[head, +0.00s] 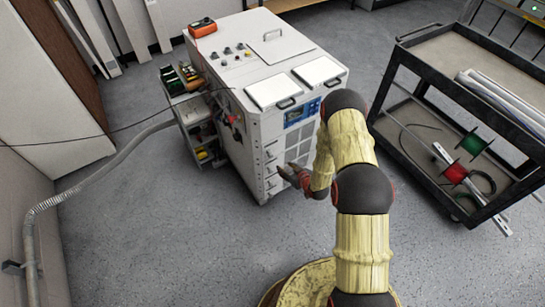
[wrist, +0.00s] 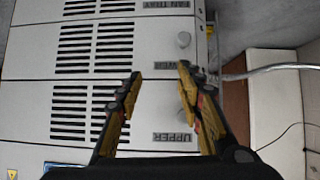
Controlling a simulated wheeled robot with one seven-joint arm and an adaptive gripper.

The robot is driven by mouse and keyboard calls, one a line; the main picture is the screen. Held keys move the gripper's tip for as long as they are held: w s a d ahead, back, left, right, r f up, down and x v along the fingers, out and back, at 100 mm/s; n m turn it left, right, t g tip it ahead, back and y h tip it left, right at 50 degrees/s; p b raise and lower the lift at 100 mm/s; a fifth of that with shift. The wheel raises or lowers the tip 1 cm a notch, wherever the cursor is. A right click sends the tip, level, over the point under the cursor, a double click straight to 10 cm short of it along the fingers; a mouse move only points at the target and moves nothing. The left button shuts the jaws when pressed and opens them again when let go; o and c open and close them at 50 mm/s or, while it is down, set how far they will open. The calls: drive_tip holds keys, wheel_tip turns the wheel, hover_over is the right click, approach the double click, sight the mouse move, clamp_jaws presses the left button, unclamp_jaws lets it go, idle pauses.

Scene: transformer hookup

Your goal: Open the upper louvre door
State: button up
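In the wrist view the cabinet front appears upside down. The upper louvre door (wrist: 150,110) is a pale panel with dark slots and a label reading UPPER (wrist: 172,137). In the head view my gripper (head: 283,174) is close to the cabinet's lower front; contact cannot be told.
The white cabinet (head: 250,115) has a blue display (head: 302,112) and an orange meter (head: 203,27) on top. A dark cart (head: 400,65) stands at right.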

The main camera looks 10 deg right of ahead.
drive_tip(key=s+a+r+t+y, duration=0.3)
drive_tip(key=r+t, duration=0.1)
drive_tip(key=t, duration=0.3)
drive_tip(key=b+x, duration=0.1)
drive_tip(key=x, duration=0.7)
drive_tip(key=shift+f, duration=0.2)
drive_tip(key=shift+c, duration=1.3)
clamp_jaws()
